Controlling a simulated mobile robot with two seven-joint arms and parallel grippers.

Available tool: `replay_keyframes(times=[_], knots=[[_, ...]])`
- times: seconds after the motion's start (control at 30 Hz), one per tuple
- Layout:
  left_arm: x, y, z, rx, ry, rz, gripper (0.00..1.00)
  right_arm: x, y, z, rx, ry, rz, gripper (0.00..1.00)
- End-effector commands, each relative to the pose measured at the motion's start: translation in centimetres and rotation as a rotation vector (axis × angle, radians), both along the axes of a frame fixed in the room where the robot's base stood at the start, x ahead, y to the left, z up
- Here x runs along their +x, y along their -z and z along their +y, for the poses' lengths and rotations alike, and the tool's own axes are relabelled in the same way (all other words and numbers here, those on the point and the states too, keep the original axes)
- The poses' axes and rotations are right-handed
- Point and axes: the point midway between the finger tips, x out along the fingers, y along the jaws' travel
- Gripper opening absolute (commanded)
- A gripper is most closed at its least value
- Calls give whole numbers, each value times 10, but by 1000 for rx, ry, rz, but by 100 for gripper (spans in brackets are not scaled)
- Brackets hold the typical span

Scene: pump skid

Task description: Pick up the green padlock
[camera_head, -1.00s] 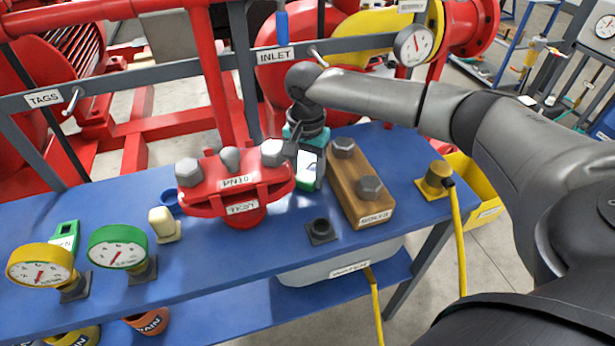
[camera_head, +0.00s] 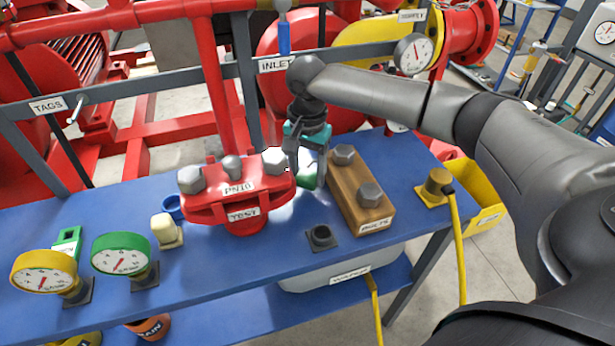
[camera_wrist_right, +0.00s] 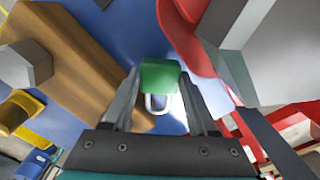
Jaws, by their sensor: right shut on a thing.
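The green padlock (camera_wrist_right: 160,77) shows in the right wrist view, between the two fingers of my right gripper (camera_wrist_right: 159,98). Its pale shackle points back toward the palm. My right gripper is shut on the padlock. In the head view the padlock (camera_head: 307,177) is a small green patch at the fingertips of the right gripper (camera_head: 306,165), mostly hidden by the fingers. It is between the red flange fixture and the wooden bolt block, over the blue bench. I cannot tell whether it touches the bench. My left gripper is not in view.
The red flange fixture (camera_head: 235,210) with large bolts stands close on the left. The wooden block (camera_head: 350,190) with two bolts stands close on the right. A dark square socket (camera_head: 321,238) is in front. A grey rail (camera_head: 160,80) runs behind the bench (camera_head: 225,262).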

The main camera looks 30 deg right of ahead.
Motion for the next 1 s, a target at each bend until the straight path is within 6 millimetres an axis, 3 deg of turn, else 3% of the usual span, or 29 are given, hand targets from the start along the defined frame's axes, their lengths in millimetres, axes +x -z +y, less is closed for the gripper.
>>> replay_keyframes(times=[0.03, 0.3, 0.5, 0.7, 1.0], knots=[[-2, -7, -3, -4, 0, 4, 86, 1, -18, 0, 1, 0, -5, 0], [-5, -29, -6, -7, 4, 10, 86, 1, -97, 0, 2, -1, -6, 0], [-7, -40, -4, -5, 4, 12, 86, 1, -144, 1, 2, 0, -5, 0], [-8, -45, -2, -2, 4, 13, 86, 1, -169, 0, 1, 0, -4, 0], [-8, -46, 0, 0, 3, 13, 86, 1, -175, 0, 1, 0, 0, 0]])
